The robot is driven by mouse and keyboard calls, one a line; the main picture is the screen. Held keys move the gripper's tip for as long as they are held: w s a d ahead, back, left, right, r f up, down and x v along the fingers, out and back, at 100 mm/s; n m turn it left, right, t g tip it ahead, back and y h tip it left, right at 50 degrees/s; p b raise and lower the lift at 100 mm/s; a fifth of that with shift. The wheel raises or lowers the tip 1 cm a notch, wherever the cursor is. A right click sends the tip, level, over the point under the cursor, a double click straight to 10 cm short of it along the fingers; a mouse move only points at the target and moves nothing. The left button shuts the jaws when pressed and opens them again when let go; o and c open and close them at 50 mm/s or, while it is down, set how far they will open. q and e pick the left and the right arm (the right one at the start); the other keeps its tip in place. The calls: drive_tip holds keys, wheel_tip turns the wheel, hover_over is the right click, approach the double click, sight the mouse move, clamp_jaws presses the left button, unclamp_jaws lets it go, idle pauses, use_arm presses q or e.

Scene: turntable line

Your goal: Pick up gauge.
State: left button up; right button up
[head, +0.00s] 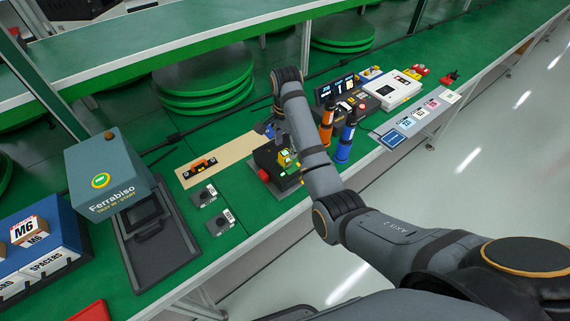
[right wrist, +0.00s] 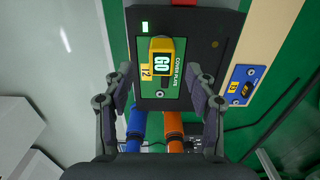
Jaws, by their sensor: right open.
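The gauge (right wrist: 161,58) is a yellow handheld piece with a "GO" face. It rests on a green-labelled plate on top of a black box (right wrist: 205,20). In the head view the gauge (head: 284,157) shows as a small yellow-green piece on the dark box (head: 266,160), beside my right arm. My right gripper (right wrist: 160,78) is open in the right wrist view, one finger on each side of the gauge with gaps between, so it looks apart from it. In the head view this gripper is hard to make out around the forearm. My left gripper is not in view.
An orange bottle (head: 326,128) and a blue bottle (head: 345,141) stand close by the box. A tan strip (head: 229,153) with an orange-and-black piece lies left. A grey Ferrabiso machine (head: 105,170) stands further left. Green bench between is partly clear.

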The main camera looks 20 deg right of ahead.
sight(285, 153)
wheel_tip(285, 153, down, 4)
drive_tip(key=b, duration=0.4)
drive_tip(key=shift+w+a+r, duration=0.1)
drive_tip(key=shift+f, duration=0.35)
drive_tip(key=shift+w+f, duration=0.1)
drive_tip(key=shift+f, duration=0.15)
drive_tip(key=shift+r, duration=0.1)
drive_tip(key=shift+c, duration=0.2)
drive_tip(key=shift+c, duration=1.2)
clamp_jaws()
